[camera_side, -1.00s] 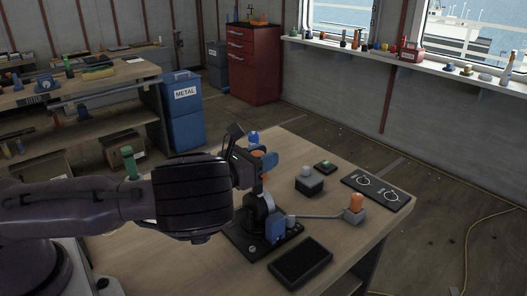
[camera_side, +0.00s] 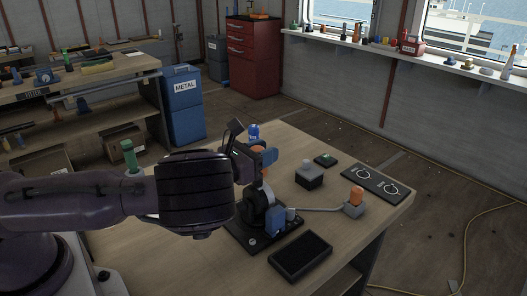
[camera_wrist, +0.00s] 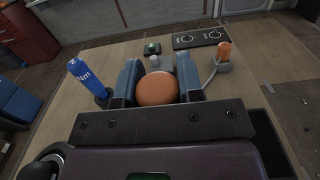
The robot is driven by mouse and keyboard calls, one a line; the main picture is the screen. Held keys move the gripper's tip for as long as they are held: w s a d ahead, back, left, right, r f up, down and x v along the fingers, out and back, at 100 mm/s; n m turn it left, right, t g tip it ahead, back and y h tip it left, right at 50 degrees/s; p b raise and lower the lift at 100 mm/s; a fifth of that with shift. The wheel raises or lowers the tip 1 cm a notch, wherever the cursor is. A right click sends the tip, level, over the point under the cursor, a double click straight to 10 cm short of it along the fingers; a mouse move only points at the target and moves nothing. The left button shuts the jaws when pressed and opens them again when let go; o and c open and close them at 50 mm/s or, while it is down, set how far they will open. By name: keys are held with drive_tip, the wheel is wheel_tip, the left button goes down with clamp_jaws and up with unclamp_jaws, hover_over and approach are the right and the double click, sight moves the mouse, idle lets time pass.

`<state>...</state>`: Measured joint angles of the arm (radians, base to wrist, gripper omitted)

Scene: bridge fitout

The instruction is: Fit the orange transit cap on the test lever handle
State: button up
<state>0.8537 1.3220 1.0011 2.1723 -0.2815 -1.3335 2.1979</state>
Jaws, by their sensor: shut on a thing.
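My gripper (camera_wrist: 157,88) has blue fingers. It is shut on a round orange cap (camera_wrist: 157,89), seen from above between the fingers in the wrist view. In the side view my gripper (camera_side: 262,160) is above a black fixture (camera_side: 256,207) on a dark base plate. The fingers and wrist hide much of what is under the cap. I cannot tell whether the cap touches or sits on a lever handle there.
A black tray (camera_side: 300,257) lies in front of the fixture. A grey box with a knob (camera_side: 309,177), a small dark box with a green top (camera_side: 325,160) and a dark panel with two rings (camera_side: 373,184) stand behind. A blue bottle-like tool (camera_wrist: 84,74) is left in the wrist view.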

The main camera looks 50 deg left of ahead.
drive_tip(key=shift+f, duration=0.25)
drive_tip(key=shift+f, duration=0.4)
drive_tip(key=shift+f, duration=0.15)
drive_tip(key=o, duration=1)
drive_tip(key=s, duration=1.2)
idle(0.3)
